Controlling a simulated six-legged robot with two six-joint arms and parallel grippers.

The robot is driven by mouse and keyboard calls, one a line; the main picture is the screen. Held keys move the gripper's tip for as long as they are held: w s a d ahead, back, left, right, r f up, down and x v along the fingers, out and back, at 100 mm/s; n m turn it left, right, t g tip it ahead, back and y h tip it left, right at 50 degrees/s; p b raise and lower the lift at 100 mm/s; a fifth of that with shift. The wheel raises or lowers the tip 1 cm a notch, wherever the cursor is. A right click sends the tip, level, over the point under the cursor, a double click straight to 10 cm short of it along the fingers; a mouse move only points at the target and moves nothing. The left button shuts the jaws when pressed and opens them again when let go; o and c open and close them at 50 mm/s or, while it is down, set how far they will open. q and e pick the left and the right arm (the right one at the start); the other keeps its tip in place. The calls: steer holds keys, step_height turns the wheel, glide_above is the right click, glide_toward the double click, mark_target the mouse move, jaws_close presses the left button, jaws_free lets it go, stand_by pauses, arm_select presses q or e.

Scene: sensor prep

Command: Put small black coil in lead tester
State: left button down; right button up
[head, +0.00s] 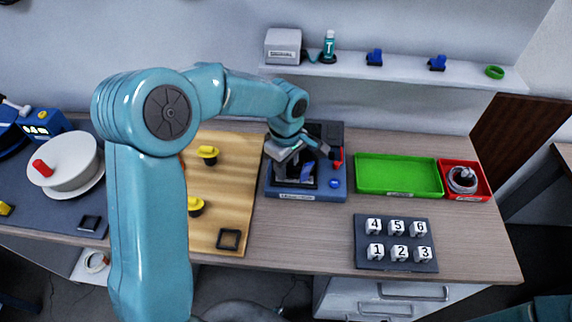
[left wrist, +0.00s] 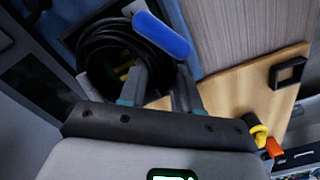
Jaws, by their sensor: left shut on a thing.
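The lead tester (head: 280,189) is a blue bench device with a dark top and back, a red part at its right side and a blue knob. My left gripper (head: 300,163) is over the tester and covers much of it. In the left wrist view my left gripper (left wrist: 160,78) is shut on the small black coil (left wrist: 98,42), a bundle of black cable loops beyond the fingers. A rounded blue piece (left wrist: 162,36) shows beside the coil. I cannot tell whether the coil touches the tester. My right gripper is not in view.
Right of the tester are an empty green tray (head: 398,174), a red tray (head: 479,194) holding a cable coil, and a dark mat (head: 370,261) with numbered white blocks. A wooden board (head: 230,170) with yellow-topped pieces lies left. A shelf (head: 400,72) is above.

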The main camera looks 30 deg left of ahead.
arm_select(q)
steer(key=shift+f, duration=0.15)
steer(key=c, duration=0.8)
jaws_free()
steer(key=shift+r+p, duration=0.45)
steer(key=shift+r, duration=0.05)
step_height(320, 180, up, 12)
steer(key=shift+r, duration=0.15)
